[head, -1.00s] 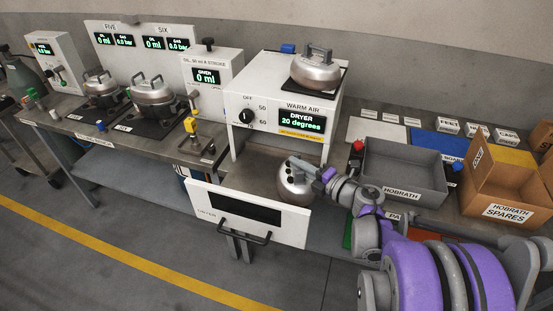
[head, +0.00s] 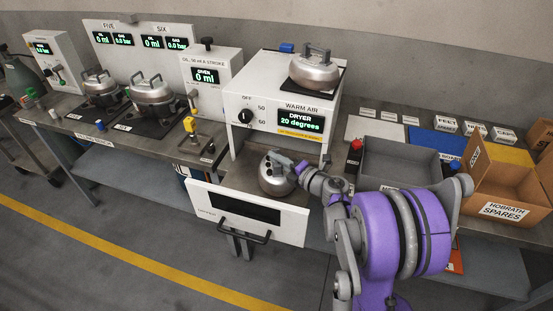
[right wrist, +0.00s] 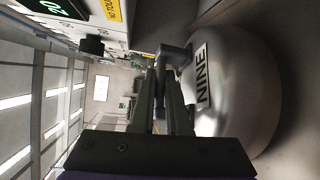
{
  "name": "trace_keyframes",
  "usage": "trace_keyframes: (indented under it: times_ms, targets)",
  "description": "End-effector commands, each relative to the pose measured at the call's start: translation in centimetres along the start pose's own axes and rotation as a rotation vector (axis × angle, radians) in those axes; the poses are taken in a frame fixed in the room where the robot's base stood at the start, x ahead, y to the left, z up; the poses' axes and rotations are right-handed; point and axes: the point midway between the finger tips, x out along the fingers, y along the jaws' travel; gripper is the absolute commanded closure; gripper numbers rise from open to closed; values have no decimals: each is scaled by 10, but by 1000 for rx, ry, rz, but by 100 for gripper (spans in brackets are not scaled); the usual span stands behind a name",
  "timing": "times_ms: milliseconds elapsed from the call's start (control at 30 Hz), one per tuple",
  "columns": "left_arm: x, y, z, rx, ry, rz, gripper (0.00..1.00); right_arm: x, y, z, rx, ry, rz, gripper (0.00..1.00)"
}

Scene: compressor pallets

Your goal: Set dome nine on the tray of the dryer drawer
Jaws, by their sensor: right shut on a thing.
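Dome nine (head: 272,181) is a silvery metal dome with a grey handle. In the right wrist view its label NINE (right wrist: 203,80) shows on its side. My right gripper (head: 298,166) is shut on its handle (right wrist: 177,52). The dome is over the tray (head: 238,172) of the open dryer drawer, in front of the dryer body. I cannot tell whether its underside touches the tray. The drawer's white front (head: 250,209) with its dark handle stands pulled out toward me. My left gripper is not in view.
Another metal dome (head: 315,72) sits on a black pad on top of the dryer (head: 270,105), whose display reads 20 degrees. A grey bin (head: 400,190) and an open cardboard box (head: 505,210) stand to the right. Two domes on black stands are at the left.

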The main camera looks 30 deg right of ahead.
Motion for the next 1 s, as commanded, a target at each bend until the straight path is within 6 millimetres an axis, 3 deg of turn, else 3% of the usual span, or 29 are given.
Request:
trace_keyframes:
  times_ms: [200, 233, 400, 700, 867, 1000]
  targets:
    - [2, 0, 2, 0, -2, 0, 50, 0, -2, 0, 1, 0, 1, 100]
    - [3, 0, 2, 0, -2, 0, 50, 0, -3, 0, 0, 0, 0, 85]
    - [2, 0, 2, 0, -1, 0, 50, 0, -2, 0, 0, 0, 0, 57]
    - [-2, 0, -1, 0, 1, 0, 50, 0, 2, 0, 0, 0, 1, 57]
    - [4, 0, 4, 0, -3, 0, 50, -25, -1, 1, 0, -3, -1, 57]
    - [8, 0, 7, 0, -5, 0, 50, -57, -1, 1, 0, -5, -1, 57]
